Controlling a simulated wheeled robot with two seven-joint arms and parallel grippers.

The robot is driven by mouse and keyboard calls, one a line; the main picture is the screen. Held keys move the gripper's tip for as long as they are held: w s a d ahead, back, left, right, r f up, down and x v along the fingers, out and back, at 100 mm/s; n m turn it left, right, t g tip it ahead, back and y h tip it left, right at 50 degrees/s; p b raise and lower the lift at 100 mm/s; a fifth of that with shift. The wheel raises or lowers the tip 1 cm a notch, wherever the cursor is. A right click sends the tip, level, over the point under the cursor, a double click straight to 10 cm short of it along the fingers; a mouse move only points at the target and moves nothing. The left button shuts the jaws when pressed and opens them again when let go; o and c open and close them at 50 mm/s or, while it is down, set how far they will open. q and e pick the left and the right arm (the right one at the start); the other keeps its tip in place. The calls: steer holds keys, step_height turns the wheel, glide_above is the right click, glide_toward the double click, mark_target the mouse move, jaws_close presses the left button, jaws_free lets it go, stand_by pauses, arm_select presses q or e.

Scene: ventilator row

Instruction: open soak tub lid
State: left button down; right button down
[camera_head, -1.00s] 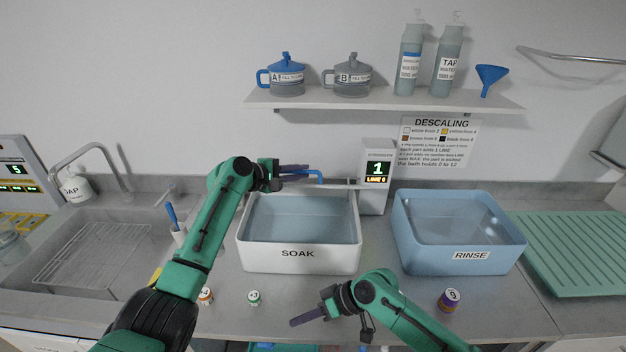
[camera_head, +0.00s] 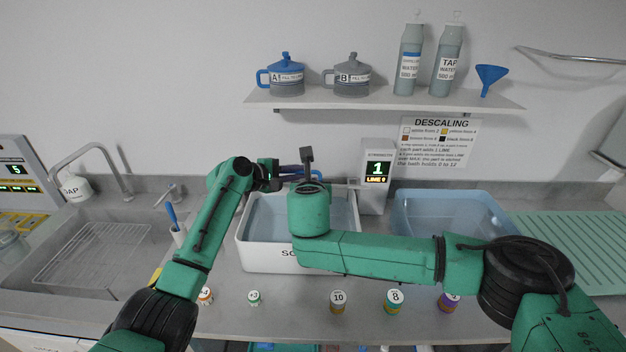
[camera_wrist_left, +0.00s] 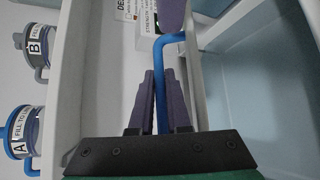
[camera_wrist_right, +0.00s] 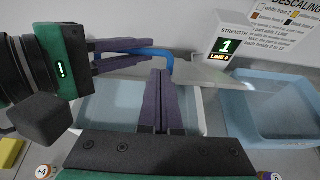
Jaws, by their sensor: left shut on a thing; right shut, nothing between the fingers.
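The white soak tub (camera_head: 262,262) stands mid-counter, and pale blue water shows inside it. Its grey lid (camera_head: 341,187) looks raised at the tub's back edge, seen nearly edge-on in the head view; its exact angle is hard to tell. The lid's blue handle (camera_wrist_left: 161,75) runs between the fingers of my left gripper (camera_wrist_left: 160,85), which is shut on it. In the right wrist view the handle (camera_wrist_right: 160,54) is just beyond the fingertips of my right gripper (camera_wrist_right: 161,75). My right gripper is shut and empty, over the tub; in the head view its arm hides the tub's right front.
The blue rinse tub (camera_head: 420,235) stands right of the soak tub. A strength display (camera_head: 377,172) stands behind, between the tubs. Several small numbered jars, including jar 10 (camera_head: 338,301), line the front counter. A shelf (camera_head: 380,99) hangs above. The sink (camera_head: 100,240) is at left.

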mark_target(314, 171)
steer(key=x, duration=0.4)
steer(key=shift+w+f, duration=0.15)
steer(key=shift+w+r, duration=0.4)
steer(key=shift+r, duration=0.1)
arm_select(q)
steer(key=shift+s+d, duration=0.1)
steer(key=shift+d, duration=0.05)
arm_select(e)
steer(key=shift+w+d+r, duration=0.15)
steer(key=shift+w+r, duration=0.05)
steer(key=shift+r, duration=0.1)
arm_select(q)
steer(key=c, duration=1.2)
jaws_free()
steer(key=shift+f, duration=0.1)
arm_select(e)
steer(key=shift+s, duration=0.1)
